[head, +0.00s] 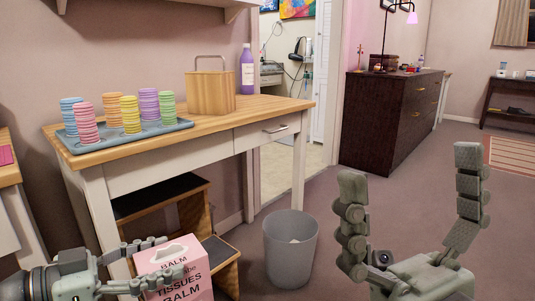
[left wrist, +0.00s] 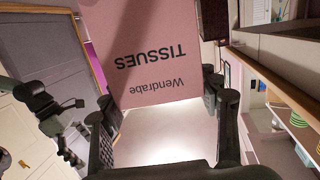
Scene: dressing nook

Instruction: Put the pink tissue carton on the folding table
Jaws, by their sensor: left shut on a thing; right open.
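The pink tissue carton (head: 197,278), with dark lettering, is at the bottom of the head view. My left gripper (head: 173,256) is shut on it, a finger on each side, and holds it upright in front of the wooden-topped table. In the left wrist view the carton (left wrist: 160,65) fills the upper middle between the fingers. My right gripper (head: 410,165) is open and empty at the lower right, with its fingers pointing up. I cannot tell which table is the folding table.
A white table with a wooden top (head: 220,122) bears a blue tray (head: 125,141) of colored stacks, a wooden box (head: 211,93) and a purple bottle (head: 247,70). A grey bin (head: 290,250) and step stool (head: 223,250) stand below. Another wooden top (head: 8,172) shows at left.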

